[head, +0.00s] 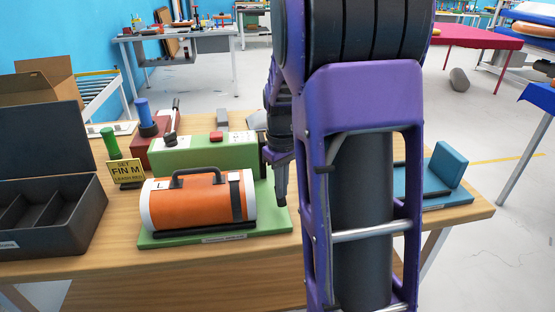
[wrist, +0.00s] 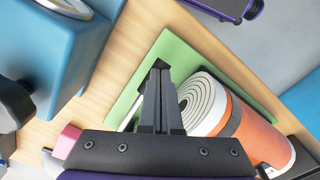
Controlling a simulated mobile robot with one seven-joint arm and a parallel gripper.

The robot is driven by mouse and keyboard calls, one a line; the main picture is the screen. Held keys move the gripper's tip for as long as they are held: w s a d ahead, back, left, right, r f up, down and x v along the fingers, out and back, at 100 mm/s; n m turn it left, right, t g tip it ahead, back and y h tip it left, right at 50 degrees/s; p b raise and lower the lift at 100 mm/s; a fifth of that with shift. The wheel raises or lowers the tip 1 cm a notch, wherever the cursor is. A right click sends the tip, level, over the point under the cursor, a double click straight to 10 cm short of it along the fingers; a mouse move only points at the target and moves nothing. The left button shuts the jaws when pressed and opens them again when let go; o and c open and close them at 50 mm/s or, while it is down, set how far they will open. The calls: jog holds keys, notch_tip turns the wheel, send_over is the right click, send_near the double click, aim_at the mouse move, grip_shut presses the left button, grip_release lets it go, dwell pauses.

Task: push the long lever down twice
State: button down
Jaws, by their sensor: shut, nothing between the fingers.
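No part is clearly marked as the long lever. My gripper (head: 281,200) points down just right of the orange roll (head: 190,203), in front of the green box (head: 205,155). In the wrist view my gripper (wrist: 161,68) has its fingers together with nothing between them, over the green board (wrist: 185,55). The spiral end of the orange roll (wrist: 265,135) is to its right. My arm hides part of the table's right side.
A black open case (head: 50,215) stands at left near a yellow sign (head: 126,171). Upright green (head: 110,143) and blue (head: 142,111) handles stand behind. A teal block (head: 449,163) stands at right. Bare wood (head: 215,270) runs along the front.

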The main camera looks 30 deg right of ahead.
notch_tip(320, 180, up, 12)
jog(key=p, duration=1)
jog(key=shift+r, duration=0.25)
jog(key=shift+w, duration=0.1)
dwell(0.5)
